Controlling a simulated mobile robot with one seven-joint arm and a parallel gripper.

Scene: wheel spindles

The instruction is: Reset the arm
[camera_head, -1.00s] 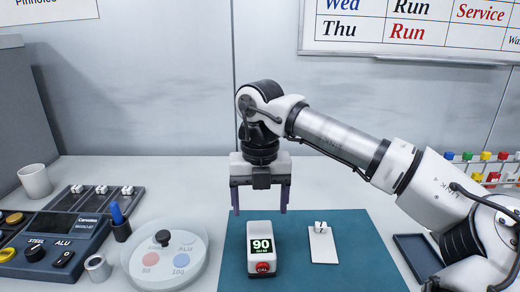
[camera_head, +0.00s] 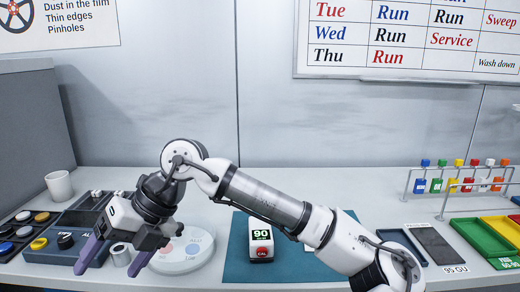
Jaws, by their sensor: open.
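My gripper (camera_head: 115,252) is at the left, tilted down and to the left, with its two purple fingers spread apart and nothing between them. It hangs in front of the control box with the ALU label, partly covering it. My arm reaches in from the lower right and crosses over the teal mat (camera_head: 236,262).
A white mug (camera_head: 59,186) stands at the back left. A rack of coloured bottles (camera_head: 455,182) and green and yellow trays (camera_head: 480,240) are at the right.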

